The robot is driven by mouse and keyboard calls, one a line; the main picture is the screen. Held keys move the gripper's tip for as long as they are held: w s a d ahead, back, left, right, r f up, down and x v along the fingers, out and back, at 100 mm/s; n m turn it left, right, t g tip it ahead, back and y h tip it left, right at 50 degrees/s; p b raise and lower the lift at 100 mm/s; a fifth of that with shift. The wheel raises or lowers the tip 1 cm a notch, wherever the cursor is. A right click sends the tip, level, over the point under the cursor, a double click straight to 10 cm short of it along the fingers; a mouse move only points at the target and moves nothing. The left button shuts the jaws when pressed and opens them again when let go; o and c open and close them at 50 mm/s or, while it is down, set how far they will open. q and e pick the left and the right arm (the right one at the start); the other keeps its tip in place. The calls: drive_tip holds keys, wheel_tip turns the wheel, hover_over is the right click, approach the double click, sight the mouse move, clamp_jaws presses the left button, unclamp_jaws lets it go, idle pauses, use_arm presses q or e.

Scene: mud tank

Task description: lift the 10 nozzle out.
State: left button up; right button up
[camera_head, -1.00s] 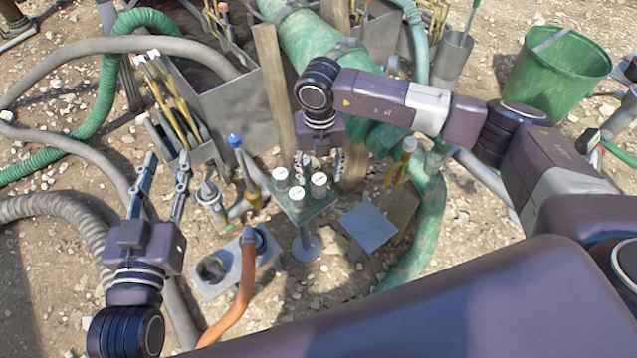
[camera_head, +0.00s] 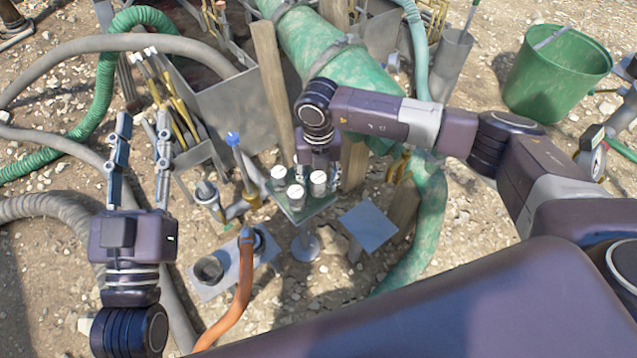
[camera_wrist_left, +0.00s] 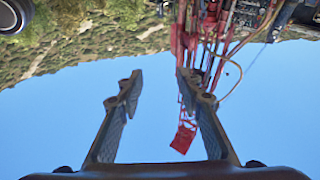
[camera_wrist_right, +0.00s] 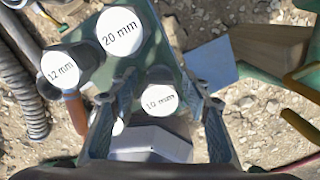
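The 10 nozzle, with a white cap reading "10 mm" (camera_wrist_right: 160,98), stands on a green plate (camera_wrist_right: 152,42). In the right wrist view it lies between my right gripper's fingers (camera_wrist_right: 163,100), which are apart on either side; I cannot tell if they touch it. In the head view my right gripper (camera_head: 318,168) points down at the nozzle stand, around the rightmost white cap (camera_head: 318,177). The 20 mm (camera_wrist_right: 119,31) and 12 mm (camera_wrist_right: 60,72) nozzles stand beside it. Another white cap is partly hidden behind a finger. My left gripper (camera_head: 138,120) is open and empty.
A blue-grey plate (camera_head: 368,226) is right of the stand. An orange hose (camera_head: 240,290) runs from a bracket in front. A wooden stake (camera_head: 272,90) and large green pipe (camera_head: 312,45) rise behind. A green bucket (camera_head: 557,72) stands at the right.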

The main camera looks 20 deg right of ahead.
sight(318, 176)
drive_tip(key=c, duration=1)
use_arm(q)
drive_tip(key=shift+f, duration=0.1)
use_arm(e)
drive_tip(key=shift+r, duration=0.1)
